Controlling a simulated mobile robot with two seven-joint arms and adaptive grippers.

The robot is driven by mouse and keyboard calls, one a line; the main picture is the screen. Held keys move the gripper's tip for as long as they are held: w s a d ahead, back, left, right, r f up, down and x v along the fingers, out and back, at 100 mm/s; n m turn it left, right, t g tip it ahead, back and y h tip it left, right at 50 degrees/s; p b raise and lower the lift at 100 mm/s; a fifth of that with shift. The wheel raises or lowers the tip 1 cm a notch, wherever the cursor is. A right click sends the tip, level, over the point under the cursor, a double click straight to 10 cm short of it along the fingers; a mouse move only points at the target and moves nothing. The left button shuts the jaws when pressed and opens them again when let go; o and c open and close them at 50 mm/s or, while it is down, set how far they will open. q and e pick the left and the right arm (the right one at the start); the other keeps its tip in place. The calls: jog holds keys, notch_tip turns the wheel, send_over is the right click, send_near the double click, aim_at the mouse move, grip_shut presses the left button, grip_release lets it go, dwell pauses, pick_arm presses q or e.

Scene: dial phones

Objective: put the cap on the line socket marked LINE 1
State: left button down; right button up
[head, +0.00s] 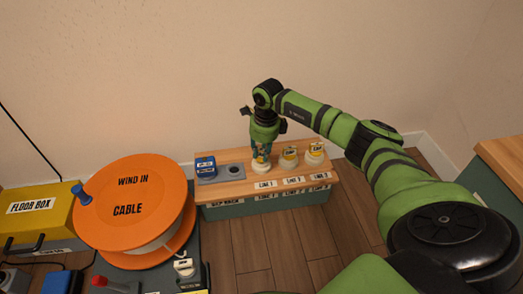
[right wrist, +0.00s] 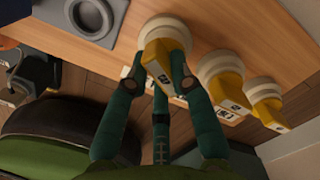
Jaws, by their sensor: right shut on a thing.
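A row of three yellow caps on pale round bases stands along the wooden top of a rack. My right gripper (head: 261,152) comes down over the leftmost cap (head: 260,164), behind the front label LINE 1 (head: 265,184). In the right wrist view its teal fingers (right wrist: 158,85) are shut around this yellow cap (right wrist: 160,60), whose pale collar sits at or very near the wood; I cannot tell if it is lifted. The middle cap (head: 289,155) and right cap (head: 314,150) stand apart from it. My left gripper is not in view.
Left of the caps are a grey plate (head: 223,178) with a dark round centre and a blue box (head: 205,165). An orange cable reel (head: 130,200) and a yellow floor box (head: 38,212) stand further left. A wooden-topped cabinet (head: 505,158) is at the right.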

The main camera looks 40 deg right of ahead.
jog(key=shift+f, duration=0.45)
jog(key=o, duration=1)
jog(key=shift+c, duration=0.2)
jog(key=c, duration=0.3)
